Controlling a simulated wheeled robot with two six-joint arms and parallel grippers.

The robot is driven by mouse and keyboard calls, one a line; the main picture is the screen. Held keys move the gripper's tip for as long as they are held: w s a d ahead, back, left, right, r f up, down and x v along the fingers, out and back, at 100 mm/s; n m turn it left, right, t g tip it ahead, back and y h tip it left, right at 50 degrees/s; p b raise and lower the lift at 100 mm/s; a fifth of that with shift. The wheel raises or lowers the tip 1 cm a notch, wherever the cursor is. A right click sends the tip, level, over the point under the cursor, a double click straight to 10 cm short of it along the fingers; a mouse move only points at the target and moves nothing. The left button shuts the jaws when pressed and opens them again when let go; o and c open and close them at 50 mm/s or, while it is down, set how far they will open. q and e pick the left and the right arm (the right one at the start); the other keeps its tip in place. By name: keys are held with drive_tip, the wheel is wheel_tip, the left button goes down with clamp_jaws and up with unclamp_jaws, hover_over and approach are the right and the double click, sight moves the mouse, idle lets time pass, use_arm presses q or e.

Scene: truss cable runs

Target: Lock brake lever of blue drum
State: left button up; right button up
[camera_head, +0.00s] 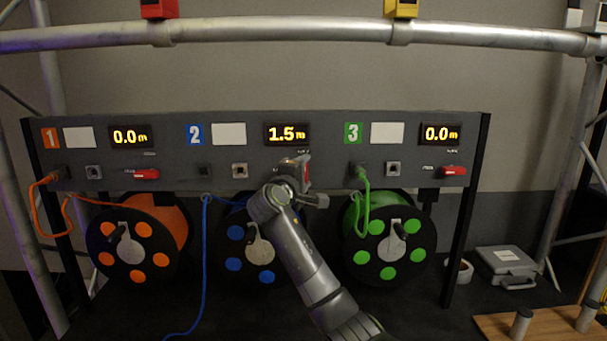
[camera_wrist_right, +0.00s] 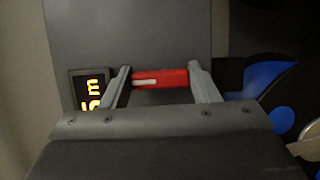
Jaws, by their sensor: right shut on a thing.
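The blue drum (camera_head: 236,250) sits in the middle bay under the panel, partly hidden behind my right arm. Its red brake lever (camera_head: 308,172) is on the panel below the display reading 1.5 m, mostly covered by my right gripper (camera_head: 297,168). In the right wrist view the red lever (camera_wrist_right: 160,78), with a pale stripe, spans between the two fingers of my right gripper (camera_wrist_right: 163,82), which is shut on it. The blue drum (camera_wrist_right: 265,75) shows at the right of that view. My left gripper is not in view.
The orange drum (camera_head: 165,235) and green drum (camera_head: 365,225) stand either side, with red levers (camera_head: 147,174) and (camera_head: 453,171) above them. A blue cable (camera_head: 205,260) hangs left of my right arm. A metal truss tube (camera_head: 280,33) crosses above the panel.

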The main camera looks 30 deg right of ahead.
drive_tip(key=shift+f, duration=0.15)
idle(0.4)
drive_tip(key=o, duration=1)
drive_tip(key=b+v, duration=0.5)
drive_tip(key=v, duration=1.2)
drive_tip(key=shift+s+a+r+b, duration=0.15)
drive_tip(key=shift+s+r+b, duration=0.05)
drive_tip(key=shift+r+b, duration=0.1)
